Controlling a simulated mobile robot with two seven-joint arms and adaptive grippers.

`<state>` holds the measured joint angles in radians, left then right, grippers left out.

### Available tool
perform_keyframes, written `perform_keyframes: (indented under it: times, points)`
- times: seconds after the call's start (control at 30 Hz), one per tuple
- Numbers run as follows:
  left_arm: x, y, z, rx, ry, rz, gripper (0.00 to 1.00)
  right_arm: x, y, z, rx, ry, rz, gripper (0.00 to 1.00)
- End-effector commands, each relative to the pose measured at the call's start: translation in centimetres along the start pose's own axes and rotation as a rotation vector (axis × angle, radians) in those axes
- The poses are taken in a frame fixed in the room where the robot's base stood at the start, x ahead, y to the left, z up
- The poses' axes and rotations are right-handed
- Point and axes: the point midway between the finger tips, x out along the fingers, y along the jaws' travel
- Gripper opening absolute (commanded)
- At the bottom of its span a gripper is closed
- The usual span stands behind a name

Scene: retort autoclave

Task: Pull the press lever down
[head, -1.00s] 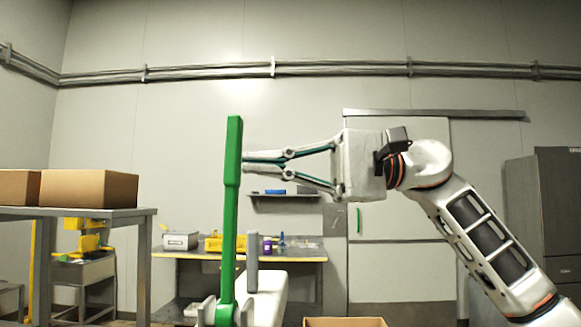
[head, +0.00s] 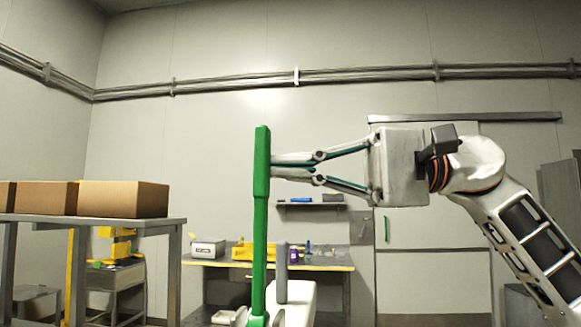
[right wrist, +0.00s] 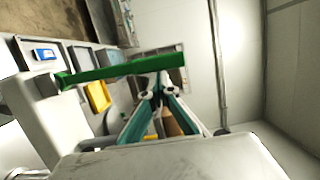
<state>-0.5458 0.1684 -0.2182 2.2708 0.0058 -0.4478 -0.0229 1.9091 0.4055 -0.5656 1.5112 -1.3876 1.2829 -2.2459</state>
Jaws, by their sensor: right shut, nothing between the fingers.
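The green press lever (head: 262,205) stands nearly upright in the head view, its thicker handle at the top. Its foot meets the pale press body (head: 297,300). My right gripper (head: 274,165) comes in from the right, its shut fingertips pointing at the handle's right side, a little below the top. The tips look at or very near the handle; I cannot tell whether they touch. Nothing is between the fingers. In the right wrist view the green lever (right wrist: 115,70) runs across just beyond the fingertips (right wrist: 156,88). My left gripper is not in view.
A grey post (head: 282,272) stands just right of the lever. Cardboard boxes (head: 123,199) rest on a table (head: 100,221) at left. Behind, a workbench (head: 335,267) carries a yellow bin (head: 241,252) and small items. The air left of the lever is clear.

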Motion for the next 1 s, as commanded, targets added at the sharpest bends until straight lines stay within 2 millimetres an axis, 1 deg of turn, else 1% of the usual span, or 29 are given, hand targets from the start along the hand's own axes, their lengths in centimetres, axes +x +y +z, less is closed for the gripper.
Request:
perform_keyframes:
  times: [0.03,0.27,0.47,0.57,0.7,0.97,1.0]
  points:
    - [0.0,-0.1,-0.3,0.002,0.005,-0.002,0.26,0.1,-0.4,0.8,-0.030,-0.002,0.008,0.00]
    - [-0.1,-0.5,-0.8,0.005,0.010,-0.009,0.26,0.9,-0.8,4.0,-0.201,-0.003,0.051,0.00]
    - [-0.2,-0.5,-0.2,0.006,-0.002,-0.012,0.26,1.7,-0.3,7.3,-0.384,-0.003,0.097,0.00]
    - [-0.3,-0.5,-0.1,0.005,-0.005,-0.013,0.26,2.1,0.2,8.9,-0.470,-0.004,0.118,0.00]
    - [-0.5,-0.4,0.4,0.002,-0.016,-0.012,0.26,2.7,1.2,11.0,-0.468,-0.004,0.118,0.00]
    - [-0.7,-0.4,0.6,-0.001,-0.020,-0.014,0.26,3.6,3.8,14.6,-0.713,-0.005,0.180,0.00]
    - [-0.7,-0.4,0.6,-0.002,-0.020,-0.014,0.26,3.7,4.3,15.0,-0.714,-0.006,0.180,0.00]
